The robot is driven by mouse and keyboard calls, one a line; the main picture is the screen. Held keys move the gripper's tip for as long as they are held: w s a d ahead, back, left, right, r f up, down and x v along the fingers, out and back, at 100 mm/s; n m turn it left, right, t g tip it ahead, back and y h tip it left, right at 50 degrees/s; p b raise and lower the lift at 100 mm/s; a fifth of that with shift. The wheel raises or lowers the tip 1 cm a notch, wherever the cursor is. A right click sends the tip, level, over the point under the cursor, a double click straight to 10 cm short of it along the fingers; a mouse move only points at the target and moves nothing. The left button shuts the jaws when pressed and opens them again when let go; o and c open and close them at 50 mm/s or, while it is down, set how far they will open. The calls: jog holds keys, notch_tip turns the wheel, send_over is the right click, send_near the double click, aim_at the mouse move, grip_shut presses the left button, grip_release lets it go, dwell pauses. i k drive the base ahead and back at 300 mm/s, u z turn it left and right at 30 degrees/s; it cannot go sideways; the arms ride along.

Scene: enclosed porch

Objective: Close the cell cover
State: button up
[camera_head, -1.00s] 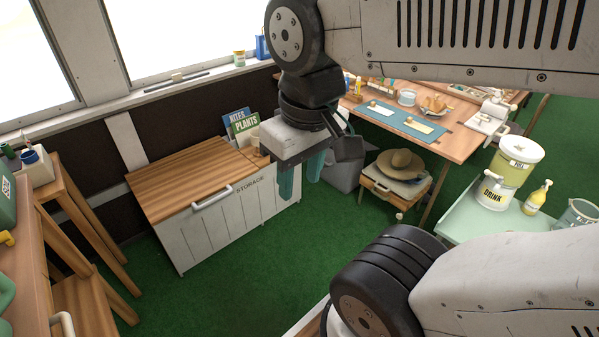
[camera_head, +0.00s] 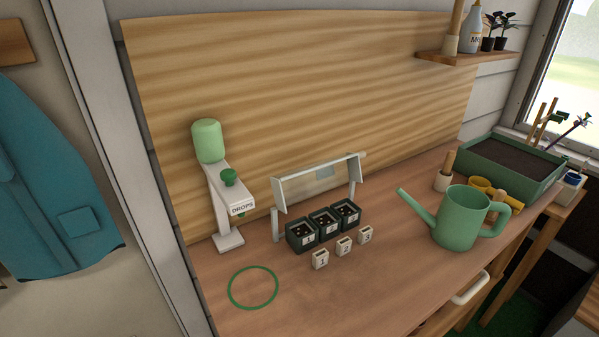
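The cell cover (camera_head: 300,189) is a pale, partly see-through panel with a light frame. It is raised above and behind the cells, on posts at its two ends. Three dark cells (camera_head: 323,226) with soil and small pale specks stand in a row below it, uncovered. They carry numbered labels. My gripper is not in view now.
Three small numbered blocks (camera_head: 343,246) stand in front of the cells. A DROPS dispenser (camera_head: 226,210) is left of them, near a green ring (camera_head: 253,288) on the bench (camera_head: 385,270). A watering can (camera_head: 461,220) and planter box (camera_head: 505,168) are at right.

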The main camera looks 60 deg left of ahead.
aim_at(353, 158)
jog(key=k, duration=0.65)
jog(key=z, duration=0.9)
jog(key=i, duration=0.75)
jog(key=u, duration=2.9)
jog(key=i, duration=0.5)
jog(key=u, duration=0.45)
jog(key=k, duration=0.4)
jog(key=z, duration=0.6)
